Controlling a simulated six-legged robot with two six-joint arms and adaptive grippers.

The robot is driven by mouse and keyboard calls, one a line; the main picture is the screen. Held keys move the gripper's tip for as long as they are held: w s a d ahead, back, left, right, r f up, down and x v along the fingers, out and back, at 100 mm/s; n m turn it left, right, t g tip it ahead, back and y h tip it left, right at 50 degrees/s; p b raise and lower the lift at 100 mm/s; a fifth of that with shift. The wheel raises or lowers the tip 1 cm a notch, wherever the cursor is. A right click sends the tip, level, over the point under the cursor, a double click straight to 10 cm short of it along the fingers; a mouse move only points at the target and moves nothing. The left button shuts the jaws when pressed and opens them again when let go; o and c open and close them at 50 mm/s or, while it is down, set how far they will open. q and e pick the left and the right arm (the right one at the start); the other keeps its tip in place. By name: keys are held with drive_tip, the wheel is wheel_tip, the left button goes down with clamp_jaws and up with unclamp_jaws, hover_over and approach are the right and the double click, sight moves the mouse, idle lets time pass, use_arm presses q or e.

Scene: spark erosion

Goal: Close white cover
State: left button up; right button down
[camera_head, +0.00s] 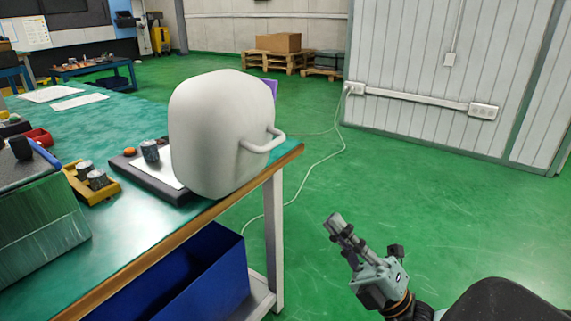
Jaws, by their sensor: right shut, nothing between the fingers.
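The white cover (215,135) is a rounded box-like shell with a bar handle (263,141) on its right side. It stands upright at the right edge of the green-topped table (130,235), over or beside a dark base plate (160,181). How its lower edge meets the base is hard to tell. My right gripper (336,222) is in the lower right, over the green floor, apart from the cover and its handle. Its fingers are shut and empty. My left gripper is not in view.
A yellow tray (92,186) with metal cylinders and a red bin (38,137) lie on the table to the left. A blue bin (205,285) is under the table. A white wall (450,85) stands behind right; the floor between is open, with a thin cable.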

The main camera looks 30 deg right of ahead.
drive_tip(key=b, duration=0.1)
approach(240, 143)
drive_tip(key=w+d+r, duration=0.2)
drive_tip(key=d+r, duration=0.1)
drive_tip(key=shift+w+r, duration=0.2)
drive_tip(key=shift+w, duration=0.05)
idle(0.4)
